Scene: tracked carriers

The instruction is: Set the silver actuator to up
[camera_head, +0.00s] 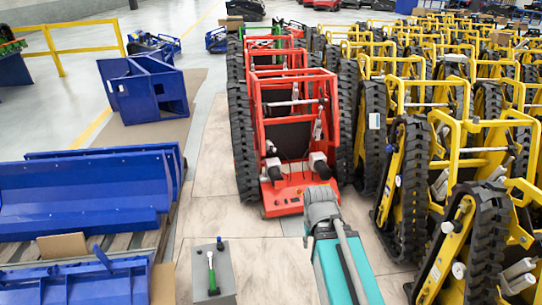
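The red tracked carrier (287,195) stands in the middle, with black tracks on both sides. A slim silver actuator (318,125) stands nearly upright on the right side of its red frame. A silver bar (290,103) also runs level across that frame. Which of these the task means is not certain. A grey box (226,288) in front carries a lever-like piece with a silver shaft and green lower part (211,272), pointing up in the picture. My teal and grey arm is at the lower middle, short of the red carrier; no gripper fingers show.
Rows of yellow tracked carriers (452,235) fill the right side, close to the red one. Blue metal parts (90,190) lie on the left, with a blue box-like part (152,92) behind. Bare floor (215,215) lies between the blue parts and red carrier.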

